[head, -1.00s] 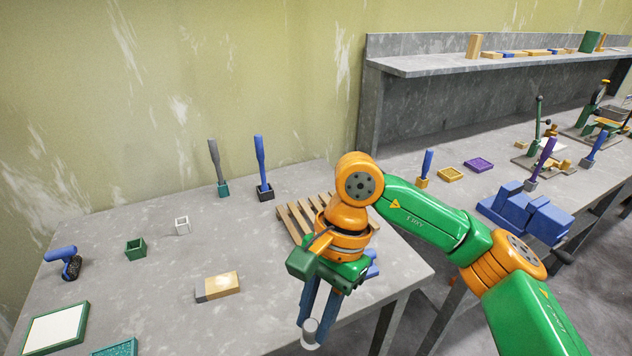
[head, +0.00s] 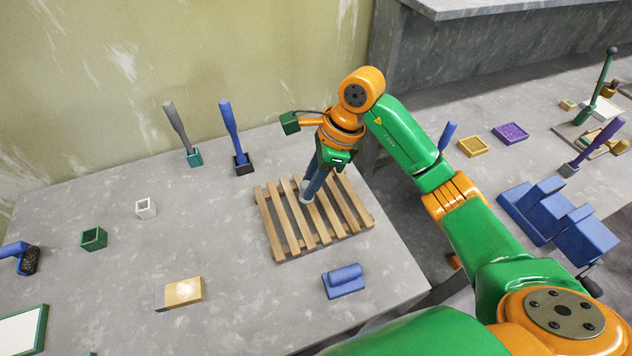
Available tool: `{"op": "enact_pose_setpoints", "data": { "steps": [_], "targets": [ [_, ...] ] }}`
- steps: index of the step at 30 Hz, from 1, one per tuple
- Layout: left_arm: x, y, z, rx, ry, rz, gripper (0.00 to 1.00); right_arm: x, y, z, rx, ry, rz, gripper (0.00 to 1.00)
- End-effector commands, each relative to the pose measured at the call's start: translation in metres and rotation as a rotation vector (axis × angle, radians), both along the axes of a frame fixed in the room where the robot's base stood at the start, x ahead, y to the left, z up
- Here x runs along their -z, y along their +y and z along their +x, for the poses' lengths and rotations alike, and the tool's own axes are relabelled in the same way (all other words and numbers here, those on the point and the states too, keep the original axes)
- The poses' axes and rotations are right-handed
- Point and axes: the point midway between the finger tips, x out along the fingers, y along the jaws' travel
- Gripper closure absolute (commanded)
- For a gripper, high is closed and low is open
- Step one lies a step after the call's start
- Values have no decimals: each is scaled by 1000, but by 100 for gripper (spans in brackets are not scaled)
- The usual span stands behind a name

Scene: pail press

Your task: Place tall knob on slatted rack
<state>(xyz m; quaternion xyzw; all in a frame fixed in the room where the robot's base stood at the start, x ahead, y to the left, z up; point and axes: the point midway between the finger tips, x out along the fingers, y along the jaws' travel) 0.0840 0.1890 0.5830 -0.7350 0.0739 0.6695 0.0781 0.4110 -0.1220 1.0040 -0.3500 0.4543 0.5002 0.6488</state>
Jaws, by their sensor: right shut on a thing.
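The slatted rack (head: 292,243), made of pale wooden slats, lies on the grey table. My right gripper (head: 311,188) points down over the rack's far middle part, its blue fingers shut on the tall knob (head: 306,199). Only a small light-grey end of the knob shows between the fingertips; the rest is hidden by the fingers. I cannot tell whether the knob touches the slats. My left gripper is not in view.
A blue block with a rounded top (head: 344,281) lies in front of the rack. A wooden block (head: 184,292) lies to the left. Two upright handles, grey (head: 178,125) and blue (head: 229,125), stand in small bases behind left. The rack's visible slats are otherwise bare.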

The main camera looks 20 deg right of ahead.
Motion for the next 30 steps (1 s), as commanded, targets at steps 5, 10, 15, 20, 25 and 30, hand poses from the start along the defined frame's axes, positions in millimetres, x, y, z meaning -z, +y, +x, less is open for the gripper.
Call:
{"op": "enact_pose_setpoints", "data": {
  "steps": [5, 10, 15, 20, 25, 30],
  "targets": [
    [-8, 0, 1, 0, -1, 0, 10, 22, -13, 13, 1, 1, 1, 100],
    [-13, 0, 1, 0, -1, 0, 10, 53, -16, 16, -1, 1, 0, 100],
    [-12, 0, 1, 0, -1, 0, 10, 58, -16, 16, -3, -3, -1, 100],
    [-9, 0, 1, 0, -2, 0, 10, 61, -16, 16, -3, -4, -1, 100],
    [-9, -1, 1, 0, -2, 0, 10, 60, -16, 16, -3, -4, 0, 41],
    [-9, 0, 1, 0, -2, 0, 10, 60, -16, 16, -3, -4, 0, 40]
  ]
}}
